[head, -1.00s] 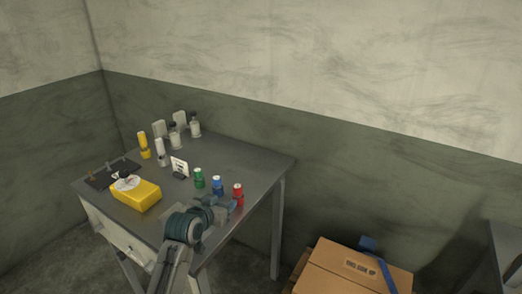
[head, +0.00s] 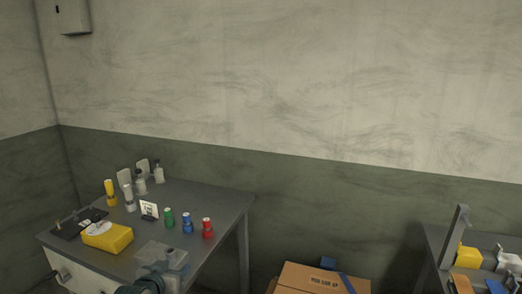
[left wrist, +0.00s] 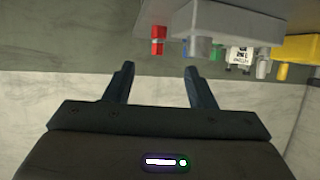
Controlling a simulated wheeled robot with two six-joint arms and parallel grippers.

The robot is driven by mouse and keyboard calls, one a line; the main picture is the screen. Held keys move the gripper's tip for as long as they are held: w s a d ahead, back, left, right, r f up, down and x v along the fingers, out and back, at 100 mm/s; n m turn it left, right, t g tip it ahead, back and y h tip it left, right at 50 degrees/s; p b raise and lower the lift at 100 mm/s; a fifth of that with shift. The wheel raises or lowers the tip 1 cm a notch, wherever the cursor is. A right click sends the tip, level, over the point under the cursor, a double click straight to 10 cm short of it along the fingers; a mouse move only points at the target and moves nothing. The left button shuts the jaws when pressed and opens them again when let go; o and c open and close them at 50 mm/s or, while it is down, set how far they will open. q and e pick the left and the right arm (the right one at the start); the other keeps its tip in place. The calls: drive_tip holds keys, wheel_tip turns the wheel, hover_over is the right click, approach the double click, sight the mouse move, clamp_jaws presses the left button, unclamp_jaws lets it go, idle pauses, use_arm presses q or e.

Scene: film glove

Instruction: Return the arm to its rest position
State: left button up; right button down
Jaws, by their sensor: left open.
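My left gripper (head: 165,258) shows at the bottom of the head view, in front of the table's near edge, its arm coming up from below. In the left wrist view the two dark fingers of this gripper (left wrist: 160,78) stand apart with nothing between them. That view is upside down, with the table's things along its top. The right gripper is in neither view.
The grey table (head: 205,196) bears a yellow box (head: 107,237) with white material on top, green (head: 169,219), blue (head: 187,223) and red (head: 207,228) canisters, a card (head: 149,209) and bottles. A cardboard box (head: 308,281) and second table (head: 436,240) stand right.

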use_arm(q)
drive_tip(key=s+a+f+g+y, duration=0.1)
drive_tip(key=s+f+g, duration=0.2)
drive_tip(key=s+f, duration=0.5)
drive_tip(key=s+f+g, duration=0.2)
drive_tip(key=s+f, duration=0.2)
drive_tip(key=s, duration=0.8)
drive_tip(key=s+a+f+g+y, duration=0.2)
drive_tip(key=s+g, duration=0.3)
drive_tip(key=s, duration=1.5)
wheel_tip(320, 180, down, 28)
drive_tip(key=a+n, duration=0.1)
drive_tip(key=a, duration=0.1)
drive_tip(key=s+a+f+g, duration=0.1)
drive_tip(key=s+f+g, duration=0.1)
drive_tip(key=s+f, duration=1.5)
wheel_tip(320, 180, down, 4)
drive_tip(key=shift+s+a+f, duration=0.1)
drive_tip(key=shift+s+a, duration=0.2)
drive_tip(key=shift+a, duration=0.1)
